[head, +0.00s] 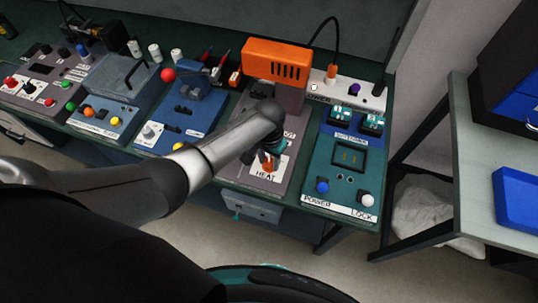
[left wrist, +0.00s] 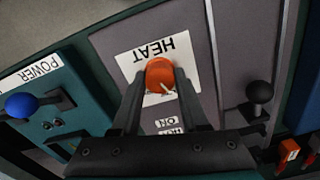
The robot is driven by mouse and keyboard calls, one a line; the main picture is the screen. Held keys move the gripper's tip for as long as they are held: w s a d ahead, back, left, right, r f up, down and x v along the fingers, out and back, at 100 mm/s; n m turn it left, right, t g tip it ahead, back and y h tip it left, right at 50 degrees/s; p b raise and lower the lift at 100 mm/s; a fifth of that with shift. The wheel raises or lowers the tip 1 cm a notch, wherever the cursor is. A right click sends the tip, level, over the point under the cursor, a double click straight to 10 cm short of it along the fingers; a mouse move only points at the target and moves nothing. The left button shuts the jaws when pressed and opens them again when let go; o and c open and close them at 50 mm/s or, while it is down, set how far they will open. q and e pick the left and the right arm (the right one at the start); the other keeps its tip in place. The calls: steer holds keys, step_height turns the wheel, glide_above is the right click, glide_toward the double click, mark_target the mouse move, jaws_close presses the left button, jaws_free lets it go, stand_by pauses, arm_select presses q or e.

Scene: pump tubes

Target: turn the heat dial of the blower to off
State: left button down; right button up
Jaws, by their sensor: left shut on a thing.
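The blower has an orange housing (head: 277,62) at the back of a grey-brown panel. Its orange heat dial (left wrist: 159,72) sits on a white plate marked HEAT (left wrist: 155,50), which appears upside down in the left wrist view. The dial also shows in the head view (head: 268,165), partly covered by my gripper. My left gripper (left wrist: 160,78) is shut on the dial, one finger on each side. A small pale pointer mark shows on the dial, towards the lower right in the wrist view. My right gripper is not in view.
A black-knobbed lever (left wrist: 259,93) stands beside the dial plate. A teal unit (head: 334,183) with blue and white knobs is to the right in the head view. A blue device (head: 180,125) stands to the left. All sit close together on the bench.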

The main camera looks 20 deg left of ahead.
mark_target(269, 162)
arm_select(q)
steer(key=n+p, duration=0.1)
steer(key=n, duration=0.2)
steer(key=shift+r+p, duration=0.1)
steer(key=shift+p, duration=0.3)
steer(key=shift+n+p, duration=0.4)
steer(key=shift+n, duration=0.5)
steer(key=shift+c, duration=2.1)
jaws_free()
steer(key=shift+r+p, duration=0.3)
steer(key=shift+r, duration=0.1)
step_height(269, 162, up, 14)
steer(key=p, duration=0.4)
steer(key=shift+r, duration=0.15)
